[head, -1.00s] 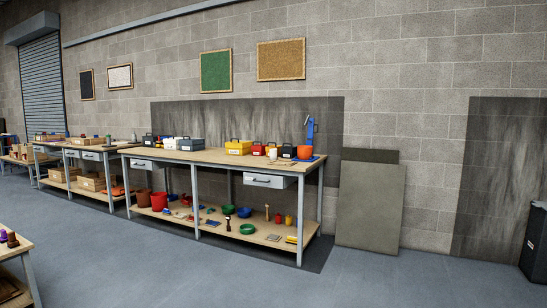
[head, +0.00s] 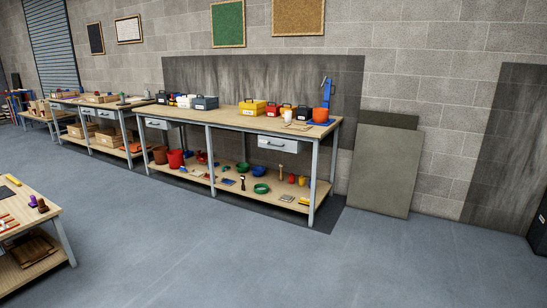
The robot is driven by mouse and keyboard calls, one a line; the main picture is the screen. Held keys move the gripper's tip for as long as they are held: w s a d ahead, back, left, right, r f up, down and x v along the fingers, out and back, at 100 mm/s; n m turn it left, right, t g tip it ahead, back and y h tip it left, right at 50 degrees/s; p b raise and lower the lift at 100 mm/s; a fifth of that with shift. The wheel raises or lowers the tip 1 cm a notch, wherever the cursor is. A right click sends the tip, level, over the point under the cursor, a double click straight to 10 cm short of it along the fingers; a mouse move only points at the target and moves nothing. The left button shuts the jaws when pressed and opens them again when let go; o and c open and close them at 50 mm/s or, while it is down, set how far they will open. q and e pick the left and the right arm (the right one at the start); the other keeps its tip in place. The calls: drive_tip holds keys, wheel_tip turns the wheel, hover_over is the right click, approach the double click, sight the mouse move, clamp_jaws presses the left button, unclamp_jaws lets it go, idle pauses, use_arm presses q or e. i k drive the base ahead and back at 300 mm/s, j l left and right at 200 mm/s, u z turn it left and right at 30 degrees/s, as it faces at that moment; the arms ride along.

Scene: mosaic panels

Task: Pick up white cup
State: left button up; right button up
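A small white object (head: 288,116), which looks like the white cup, stands on the top of the long workbench (head: 225,115) toward its right end, in front of the toolboxes. It is too small and far off to make out a handle or its inside. An orange-red bucket-like container (head: 320,115) stands to its right on a blue mat. Neither of my grippers is in view.
Yellow toolbox (head: 252,108) and grey toolbox (head: 204,103) stand on the bench. The lower shelf holds bowls and a red bucket (head: 176,160). Another table (head: 45,220) stands at the left front. The grey floor (head: 250,260) ahead is clear. Panels (head: 385,170) lean on the wall.

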sight(288, 114)
drive_tip(key=i, duration=3.6)
